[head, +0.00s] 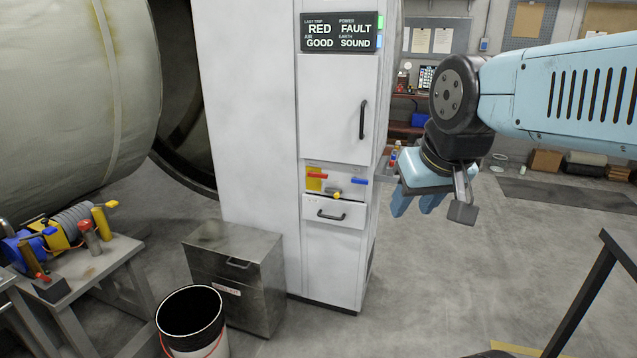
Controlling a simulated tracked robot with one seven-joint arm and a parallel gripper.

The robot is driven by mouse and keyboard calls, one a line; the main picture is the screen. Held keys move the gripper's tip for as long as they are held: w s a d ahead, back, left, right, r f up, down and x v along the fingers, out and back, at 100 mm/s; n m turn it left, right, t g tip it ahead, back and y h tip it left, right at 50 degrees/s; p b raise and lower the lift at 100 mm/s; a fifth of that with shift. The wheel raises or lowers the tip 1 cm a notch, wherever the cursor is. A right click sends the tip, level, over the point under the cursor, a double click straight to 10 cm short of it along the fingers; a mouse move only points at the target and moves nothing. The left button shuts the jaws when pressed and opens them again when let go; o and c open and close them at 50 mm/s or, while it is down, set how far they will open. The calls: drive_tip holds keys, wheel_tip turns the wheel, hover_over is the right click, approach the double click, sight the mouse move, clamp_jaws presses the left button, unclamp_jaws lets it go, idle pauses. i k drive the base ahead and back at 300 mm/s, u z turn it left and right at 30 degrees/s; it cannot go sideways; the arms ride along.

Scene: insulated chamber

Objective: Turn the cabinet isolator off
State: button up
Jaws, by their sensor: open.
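The white cabinet (250,100) stands in the middle of the head view. A narrow control panel on its front carries a red handle (317,176) lying sideways over a yellow plate (313,186); this looks like the isolator. A blue handle (359,181) lies sideways to its right, and a yellow knob (333,194) sits lower between them. Labels there are too small to read. My gripper (414,212) is open and empty, right of the cabinet, fingers pointing down. It appears apart from the panel and hides none of the handles.
A display (340,32) atop the cabinet reads RED, FAULT, GOOD, SOUND. Below the panel is a drawer (333,213). A metal box (233,280), a bucket (191,318) and a tool bench (80,270) stand at left. Floor right of the cabinet is clear, with a dark rail (590,290) nearer.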

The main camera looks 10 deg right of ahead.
sight(312, 173)
drive_tip(key=z, duration=0.75)
drive_tip(key=i, duration=1)
drive_tip(key=u, duration=1.9)
drive_tip(key=k, duration=0.55)
drive_tip(key=u, duration=0.2)
drive_tip(key=i, duration=0.5)
